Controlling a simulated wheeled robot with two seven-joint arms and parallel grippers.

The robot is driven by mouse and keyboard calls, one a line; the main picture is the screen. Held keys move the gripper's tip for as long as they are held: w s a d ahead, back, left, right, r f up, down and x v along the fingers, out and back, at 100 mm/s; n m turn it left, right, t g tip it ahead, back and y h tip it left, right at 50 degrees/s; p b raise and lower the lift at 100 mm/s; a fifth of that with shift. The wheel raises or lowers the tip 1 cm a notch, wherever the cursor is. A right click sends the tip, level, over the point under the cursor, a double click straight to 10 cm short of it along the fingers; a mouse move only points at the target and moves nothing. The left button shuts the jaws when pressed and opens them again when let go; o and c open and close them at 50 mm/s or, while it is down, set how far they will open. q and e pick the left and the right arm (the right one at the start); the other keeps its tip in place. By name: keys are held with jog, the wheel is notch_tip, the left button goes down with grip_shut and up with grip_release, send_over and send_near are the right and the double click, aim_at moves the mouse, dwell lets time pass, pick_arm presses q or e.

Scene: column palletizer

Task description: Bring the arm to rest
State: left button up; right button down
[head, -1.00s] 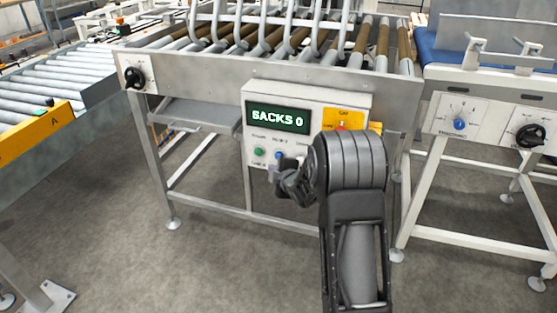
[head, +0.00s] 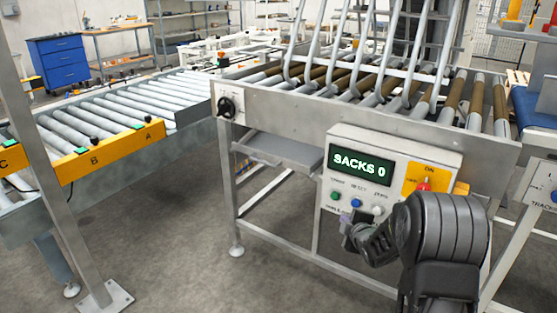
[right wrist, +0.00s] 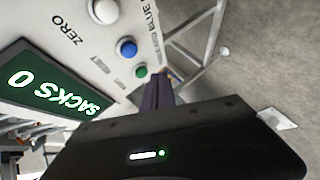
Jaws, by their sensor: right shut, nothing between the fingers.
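The control panel (head: 390,160) is a pale box on the conveyor frame with a green display (head: 362,167) reading "SACKS 0". It has a green button (head: 334,195), a blue button (head: 356,202), a white button (head: 378,210) and a red switch on yellow (head: 424,184). My right gripper (head: 348,226) is shut and empty, just below the buttons in the head view. In the right wrist view its closed fingers (right wrist: 157,93) are near the green button (right wrist: 141,71), with the blue button (right wrist: 126,47) beyond. I cannot tell any contact. My left gripper is out of view.
The roller conveyor (head: 290,105) with upright bent bars stands behind the panel. Another roller line (head: 110,106) with a yellow edge marked A, B and C is at left. A metal post (head: 60,170) stands in the left foreground. Floor (head: 180,220) between them is clear.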

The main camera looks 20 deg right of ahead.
jog(key=s+a+f+m+g+y+p, duration=0.1)
jog(key=s+a+f+m+g+p, duration=0.1)
jog(key=s+a+f+m, duration=0.45)
jog(key=s+a+f+m+g+y+p, duration=0.1)
jog(key=s+a+f+g+y, duration=0.15)
jog(key=a+f, duration=0.45)
jog(key=s+a+f+m+g+y+p, duration=0.1)
jog(key=s+a+f+m+g+p, duration=0.2)
jog(key=s+a, duration=0.5)
jog(key=s+a+m+g+y+p, duration=0.2)
jog(key=s+a+g+y+p, duration=0.1)
jog(key=s+a, duration=1.4)
jog(key=shift+s+a+g+p, duration=0.4)
jog(key=shift+a+g+p, duration=0.35)
jog(key=shift+a+p, duration=0.4)
